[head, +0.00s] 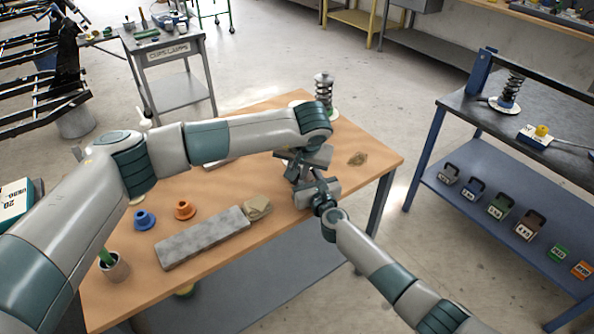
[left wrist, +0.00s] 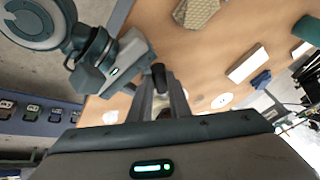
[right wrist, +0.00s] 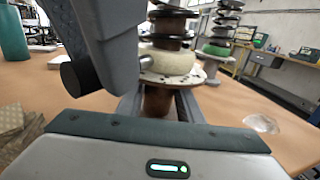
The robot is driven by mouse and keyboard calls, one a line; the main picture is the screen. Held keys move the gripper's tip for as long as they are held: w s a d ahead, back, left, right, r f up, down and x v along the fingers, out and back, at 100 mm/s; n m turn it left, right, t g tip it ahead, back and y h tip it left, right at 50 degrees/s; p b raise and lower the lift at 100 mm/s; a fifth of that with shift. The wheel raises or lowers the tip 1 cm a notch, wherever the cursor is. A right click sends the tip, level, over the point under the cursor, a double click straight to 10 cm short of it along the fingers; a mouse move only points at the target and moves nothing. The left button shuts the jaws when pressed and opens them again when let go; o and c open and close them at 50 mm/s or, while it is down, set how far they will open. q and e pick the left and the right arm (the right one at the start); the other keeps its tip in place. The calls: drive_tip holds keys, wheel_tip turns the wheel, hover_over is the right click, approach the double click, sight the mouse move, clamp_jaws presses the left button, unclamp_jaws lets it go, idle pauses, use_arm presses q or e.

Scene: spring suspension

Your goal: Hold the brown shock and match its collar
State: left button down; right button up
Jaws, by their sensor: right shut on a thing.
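The brown shock shows in the right wrist view, with its brown lower body (right wrist: 157,100), a pale speckled disc and a dark spring above. My right gripper (right wrist: 160,108) is shut on that lower body. In the head view my right gripper (head: 320,195) is over the table's right part, and the shock is mostly hidden by my arms. My left gripper (head: 300,168) is beside it; its fingers (left wrist: 163,95) look apart, with a dark cylinder near their tips. A blue collar (head: 145,219) and an orange-brown collar (head: 184,209) stand on the table's left.
A grey slab (head: 203,238) and a beige block (head: 257,208) lie on the wooden table (head: 270,250). Another shock (head: 323,95) with a green base stands at the back. A second bench (head: 530,165) holds a shock and tagged items.

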use_arm(q)
drive_tip(key=shift+d, duration=0.15)
drive_tip(key=shift+w+d+n+g+y, duration=0.15)
drive_tip(key=shift+d+n+g+y, duration=0.15)
drive_tip(key=shift+d+n, duration=0.6)
drive_tip(key=shift+w+d+n+g+y, duration=0.15)
drive_tip(key=shift+d+n+y, duration=0.3)
drive_tip(key=shift+d+n, duration=0.5)
drive_tip(key=shift+w+d+n+g+y, duration=0.15)
drive_tip(key=shift+d+n+g+y, duration=0.15)
drive_tip(key=shift+d+n, duration=0.6)
drive_tip(key=shift+a+n, duration=0.25)
drive_tip(key=shift+a, duration=0.05)
drive_tip(key=c, duration=1.6)
unclamp_jaws()
drive_tip(key=shift+c, duration=0.2)
drive_tip(key=shift+r, duration=0.1)
drive_tip(key=v, duration=1.1)
drive_tip(key=shift+s+d+r, duration=0.2)
drive_tip(key=shift+r, duration=0.15)
